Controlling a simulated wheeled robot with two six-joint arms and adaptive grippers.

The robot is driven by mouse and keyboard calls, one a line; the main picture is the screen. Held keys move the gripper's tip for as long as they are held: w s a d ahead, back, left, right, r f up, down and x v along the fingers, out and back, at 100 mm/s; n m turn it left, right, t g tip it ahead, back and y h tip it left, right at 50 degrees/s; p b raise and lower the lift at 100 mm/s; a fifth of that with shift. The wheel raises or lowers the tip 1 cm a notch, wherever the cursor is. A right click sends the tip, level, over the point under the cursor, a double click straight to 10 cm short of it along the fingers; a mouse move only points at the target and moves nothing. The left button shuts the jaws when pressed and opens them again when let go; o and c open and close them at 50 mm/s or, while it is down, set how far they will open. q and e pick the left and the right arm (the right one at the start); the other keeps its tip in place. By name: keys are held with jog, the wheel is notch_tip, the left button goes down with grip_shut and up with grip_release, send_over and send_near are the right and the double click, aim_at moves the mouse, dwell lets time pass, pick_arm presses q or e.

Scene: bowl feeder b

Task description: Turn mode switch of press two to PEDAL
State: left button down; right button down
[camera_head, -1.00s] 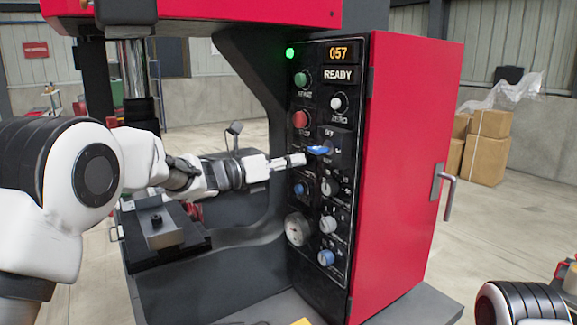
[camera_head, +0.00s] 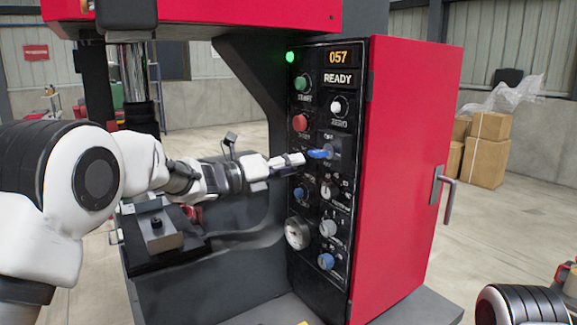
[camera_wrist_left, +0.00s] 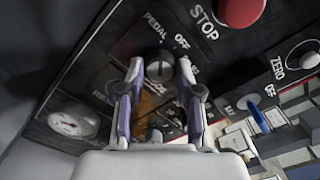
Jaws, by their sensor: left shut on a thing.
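The red and black press has a black control panel (camera_head: 345,120) on its front. The mode switch (camera_wrist_left: 160,65) is a dark round knob under the PEDAL and OFF lettering in the left wrist view. My left gripper (camera_wrist_left: 160,72) is shut on this knob, one finger on each side. In the head view my left gripper (camera_head: 292,161) reaches the panel from the left, below the red stop button (camera_head: 300,122), and hides the knob. Which mark the knob points at cannot be told. My right gripper is out of view.
A blue key (camera_head: 320,154) sticks out just right of my left gripper. Several knobs and a round gauge (camera_head: 298,233) lie below. A metal block (camera_head: 160,232) sits on the press bed, under my left arm. Cardboard boxes (camera_head: 486,160) stand far right.

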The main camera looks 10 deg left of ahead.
pick_arm(q)
jog(key=c, duration=1.1)
grip_release()
jog(key=o, duration=0.3)
jog(key=shift+w+d, duration=0.1)
jog(key=shift+d, duration=0.1)
jog(key=shift+o, duration=0.2)
jog(key=v, duration=1.2)
